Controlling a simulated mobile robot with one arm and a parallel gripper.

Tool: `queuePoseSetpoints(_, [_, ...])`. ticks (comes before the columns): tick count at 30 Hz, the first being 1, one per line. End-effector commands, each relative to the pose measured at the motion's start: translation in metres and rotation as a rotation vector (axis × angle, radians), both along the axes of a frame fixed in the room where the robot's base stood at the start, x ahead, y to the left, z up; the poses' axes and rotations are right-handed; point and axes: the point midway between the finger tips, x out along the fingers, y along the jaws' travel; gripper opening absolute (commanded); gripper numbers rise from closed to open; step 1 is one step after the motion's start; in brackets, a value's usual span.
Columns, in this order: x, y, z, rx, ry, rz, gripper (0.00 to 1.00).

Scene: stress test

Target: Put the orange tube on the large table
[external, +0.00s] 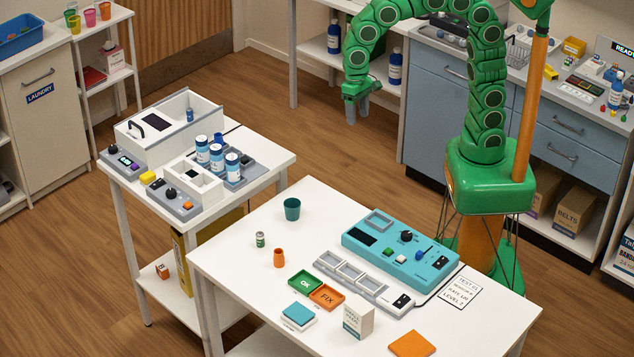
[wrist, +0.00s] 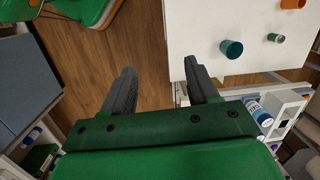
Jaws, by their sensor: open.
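A small orange tube (external: 279,258) stands upright on the white table in the foreground (external: 233,258), the larger of the two white tables. The tube also shows at the top edge of the wrist view (wrist: 293,4), partly cut off. My gripper (external: 357,112) hangs in the air beyond the far side of this table, above the wooden floor and well away from the tube. In the wrist view, its two dark fingers (wrist: 162,88) are apart with nothing between them.
A teal cup (external: 292,209) and a small can (external: 260,240) stand near the tube. Green and orange trays (external: 306,282), a teal device (external: 400,248) and a white box (external: 358,321) occupy this table. A smaller white table (external: 270,160) holds bottles and equipment.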

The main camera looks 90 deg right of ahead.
Motion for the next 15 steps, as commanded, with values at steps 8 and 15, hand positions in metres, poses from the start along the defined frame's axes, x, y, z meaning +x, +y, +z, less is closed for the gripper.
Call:
queuePoseSetpoints(8, [-0.074,-0.040,0.008,-0.027,0.003,0.176,0.59])
queuePoseSetpoints(15, [-0.139,-0.070,0.008,-0.045,0.011,0.334,0.59])
